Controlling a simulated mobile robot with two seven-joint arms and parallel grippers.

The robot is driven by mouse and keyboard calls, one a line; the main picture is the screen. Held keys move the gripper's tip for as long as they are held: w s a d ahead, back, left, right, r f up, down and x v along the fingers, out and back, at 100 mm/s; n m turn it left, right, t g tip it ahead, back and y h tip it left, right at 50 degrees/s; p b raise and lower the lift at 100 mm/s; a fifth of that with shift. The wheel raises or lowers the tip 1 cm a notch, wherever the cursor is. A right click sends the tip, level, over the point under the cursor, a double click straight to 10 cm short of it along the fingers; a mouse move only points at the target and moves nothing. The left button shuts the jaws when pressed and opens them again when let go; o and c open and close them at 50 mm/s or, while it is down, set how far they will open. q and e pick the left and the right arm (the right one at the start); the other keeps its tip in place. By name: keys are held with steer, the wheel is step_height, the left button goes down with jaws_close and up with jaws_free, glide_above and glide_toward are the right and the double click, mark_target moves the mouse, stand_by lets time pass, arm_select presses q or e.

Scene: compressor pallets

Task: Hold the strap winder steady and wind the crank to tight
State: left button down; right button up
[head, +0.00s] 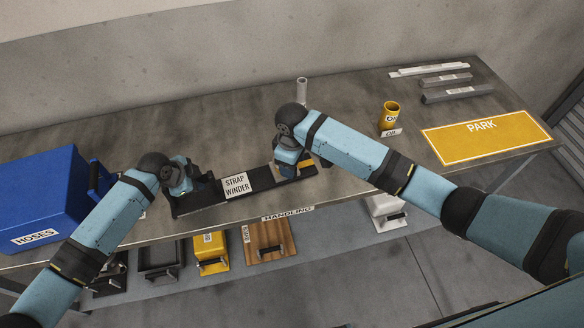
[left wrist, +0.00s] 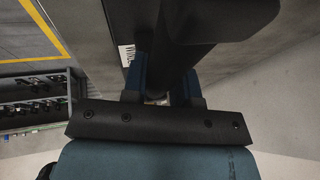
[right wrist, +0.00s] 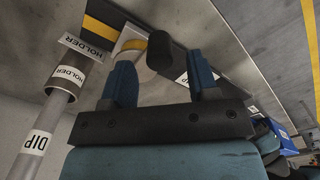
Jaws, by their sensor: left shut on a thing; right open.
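The strap winder (head: 261,180) is a long dark bar with a white label, lying along the front edge of the bench. My left gripper (head: 196,187) is shut on a dark part at its left end; the left wrist view shows that dark part (left wrist: 160,60) between the blue fingers. My right gripper (right wrist: 161,80) is open at the winder's right end. In the right wrist view a black knob (right wrist: 187,43) and a pale round part with a yellow band (right wrist: 158,48) show just beyond its fingertips. Whether the fingers touch them, I cannot tell. My right wrist hides most of the crank in the head view.
A grey dip holder tube (head: 301,91) stands behind my right gripper. A yellow oil can (head: 390,115), grey bars (head: 455,95) and the yellow PARK area (head: 485,138) are to the right. A blue hoses box (head: 45,190) stands left. Several handled containers sit on the shelf below.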

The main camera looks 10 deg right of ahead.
steer(key=shift+f, duration=1.45)
jaws_close()
steer(key=shift+a, duration=0.2)
steer(key=w+a+m, duration=0.7)
steer(key=m, duration=1.3)
steer(key=shift+w+r, duration=0.15)
steer(key=shift+w, duration=0.1)
